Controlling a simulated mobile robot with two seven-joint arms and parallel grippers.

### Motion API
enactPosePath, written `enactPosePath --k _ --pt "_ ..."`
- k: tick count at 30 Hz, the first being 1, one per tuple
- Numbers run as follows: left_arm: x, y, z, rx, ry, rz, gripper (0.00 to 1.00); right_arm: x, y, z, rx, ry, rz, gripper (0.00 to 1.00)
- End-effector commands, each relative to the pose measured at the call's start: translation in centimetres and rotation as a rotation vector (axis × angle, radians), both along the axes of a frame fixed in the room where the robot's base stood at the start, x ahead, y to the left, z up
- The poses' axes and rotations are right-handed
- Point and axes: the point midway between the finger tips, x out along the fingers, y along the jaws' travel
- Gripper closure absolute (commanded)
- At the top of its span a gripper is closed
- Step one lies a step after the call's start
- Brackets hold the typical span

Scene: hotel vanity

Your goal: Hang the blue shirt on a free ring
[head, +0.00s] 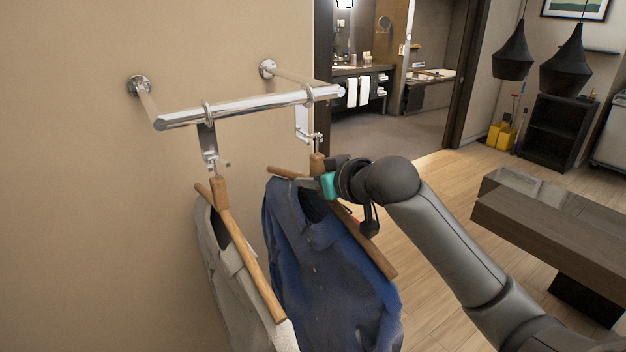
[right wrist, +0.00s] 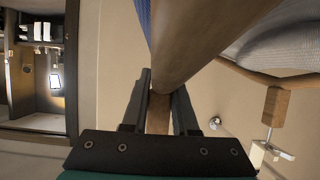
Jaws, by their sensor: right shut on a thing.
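The blue shirt (head: 305,250) hangs upright on a wooden hanger (head: 370,250) below the rail's right end. My right gripper (head: 318,184) is shut on the hanger near its neck. In the right wrist view, the fingers (right wrist: 160,105) close around a wooden piece (right wrist: 158,118) beneath the hanger's bar (right wrist: 195,35). The right ring (head: 309,96) carries a metal holder (head: 302,124) just above the hanger's neck block (head: 317,160). I cannot tell whether the two are joined. The left ring (head: 206,112) carries a light grey shirt (head: 225,265) on another hanger (head: 245,245). My left gripper is out of view.
The chrome rail (head: 250,105) stands out from the beige wall (head: 80,220) on two brackets. The grey shirt hangs close to the left of the blue one. A dark wooden bench (head: 550,225) stands at right, with open floor (head: 430,300) between.

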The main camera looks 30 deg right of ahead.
Motion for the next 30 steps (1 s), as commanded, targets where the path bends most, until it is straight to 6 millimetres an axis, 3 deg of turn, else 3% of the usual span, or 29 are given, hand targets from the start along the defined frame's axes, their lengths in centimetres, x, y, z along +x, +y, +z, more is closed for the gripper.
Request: enactPosePath --k 30 --pt "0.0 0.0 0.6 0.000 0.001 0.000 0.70 1.3 0.1 0.2 -0.001 -0.005 0.001 1.00"
